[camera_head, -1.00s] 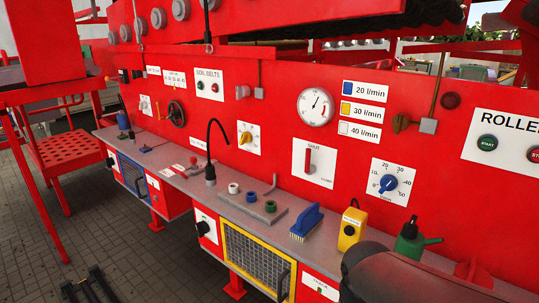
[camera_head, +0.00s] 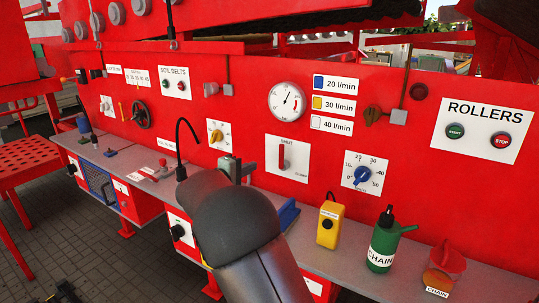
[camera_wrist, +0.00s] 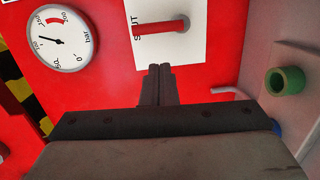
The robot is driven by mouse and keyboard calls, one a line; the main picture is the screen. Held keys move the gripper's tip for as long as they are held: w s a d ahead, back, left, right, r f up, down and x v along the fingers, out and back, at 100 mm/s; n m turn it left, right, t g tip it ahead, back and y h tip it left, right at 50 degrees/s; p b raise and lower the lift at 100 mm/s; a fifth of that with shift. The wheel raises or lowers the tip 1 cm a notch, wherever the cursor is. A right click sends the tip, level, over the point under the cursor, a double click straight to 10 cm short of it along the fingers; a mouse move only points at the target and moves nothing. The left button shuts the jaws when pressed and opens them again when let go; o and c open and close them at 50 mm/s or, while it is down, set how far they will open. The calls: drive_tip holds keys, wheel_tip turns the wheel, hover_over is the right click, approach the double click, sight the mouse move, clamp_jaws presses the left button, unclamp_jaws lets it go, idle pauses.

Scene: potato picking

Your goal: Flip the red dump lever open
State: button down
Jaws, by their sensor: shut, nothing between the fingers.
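The red lever (camera_head: 281,155) stands upright on a white plate (camera_head: 299,170) on the red wall, pointing to the word SHUT. The plate's lower label is too small to read. In the wrist view the lever (camera_wrist: 158,28) lies across the top, its free end by SHUT and its other end at a round grey pivot. My gripper (camera_head: 236,168) is left of the plate in the head view. In the wrist view my gripper's fingertips (camera_wrist: 160,68) are together and empty, pointing at the plate's edge, apart from the lever.
A pressure gauge (camera_wrist: 62,38) is left in the wrist view; a green ring (camera_wrist: 285,81) is on the grey shelf at right. In the head view a yellow box (camera_head: 329,226) and a green can (camera_head: 384,245) stand on the shelf. A blue dial (camera_head: 362,175) is right of the lever.

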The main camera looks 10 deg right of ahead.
sight(283, 156)
drive_tip(key=a, duration=0.1)
drive_tip(key=w+a+t, duration=0.1)
drive_tip(key=a, duration=0.1)
drive_tip(key=shift+w+r+n+t, duration=0.3)
drive_tip(key=shift+w+r+n, duration=0.05)
drive_tip(key=shift+n, duration=0.05)
drive_tip(key=shift+d, duration=0.1)
drive_tip(key=w+d+p, duration=0.5)
drive_tip(key=d, duration=0.5)
drive_tip(key=shift+d+p, duration=0.25)
drive_tip(key=shift+p, duration=0.15)
drive_tip(key=shift+a+f+b, duration=0.1)
drive_tip(key=shift+f+b, duration=0.1)
drive_tip(key=shift+b, duration=0.8)
